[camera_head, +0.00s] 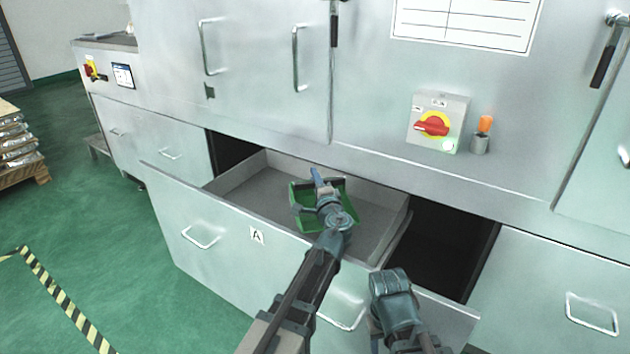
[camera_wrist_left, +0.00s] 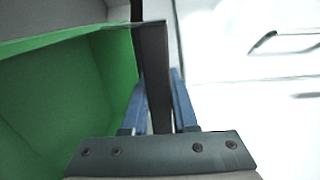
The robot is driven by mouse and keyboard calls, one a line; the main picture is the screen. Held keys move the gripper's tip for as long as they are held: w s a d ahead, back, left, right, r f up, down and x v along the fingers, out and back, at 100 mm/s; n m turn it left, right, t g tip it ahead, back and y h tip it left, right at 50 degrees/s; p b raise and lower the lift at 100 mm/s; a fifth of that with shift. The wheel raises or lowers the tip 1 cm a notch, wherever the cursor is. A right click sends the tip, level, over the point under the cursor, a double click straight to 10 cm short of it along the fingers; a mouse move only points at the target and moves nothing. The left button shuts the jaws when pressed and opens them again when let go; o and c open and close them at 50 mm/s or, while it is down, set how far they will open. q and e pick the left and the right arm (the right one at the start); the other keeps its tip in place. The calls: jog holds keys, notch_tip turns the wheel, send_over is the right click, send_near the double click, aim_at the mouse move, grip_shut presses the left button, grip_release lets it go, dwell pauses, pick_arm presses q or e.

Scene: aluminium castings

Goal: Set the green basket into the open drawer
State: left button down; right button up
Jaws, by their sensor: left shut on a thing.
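The green basket (camera_head: 351,207) is within the outline of the open drawer (camera_head: 240,195), partly hidden under my left gripper. I cannot tell whether it touches the drawer floor. My left gripper (camera_head: 317,178) reaches over the drawer front and is shut on a dark bar of the basket. In the left wrist view, the dark bar stands between the two blue fingers (camera_wrist_left: 158,105), with the green basket wall (camera_wrist_left: 70,90) to the left. My right arm shows low in the head view, but its gripper fingers do not show.
The drawer front bears an A label (camera_head: 257,235). A dark opening (camera_head: 440,245) lies right of the drawer. Above are cabinet doors with handles and a switch box (camera_head: 437,123) with a red knob. A pallet of castings (camera_head: 18,145) stands at far left.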

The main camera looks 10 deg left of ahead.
pick_arm(q)
jog(key=shift+f+b, duration=0.4)
jog(key=shift+f, duration=0.1)
jog(key=c, duration=0.7)
grip_release()
pick_arm(e)
jog(key=shift+f, duration=0.45)
pick_arm(q)
jog(key=shift+r, duration=0.15)
pick_arm(e)
jog(key=shift+r, duration=0.1)
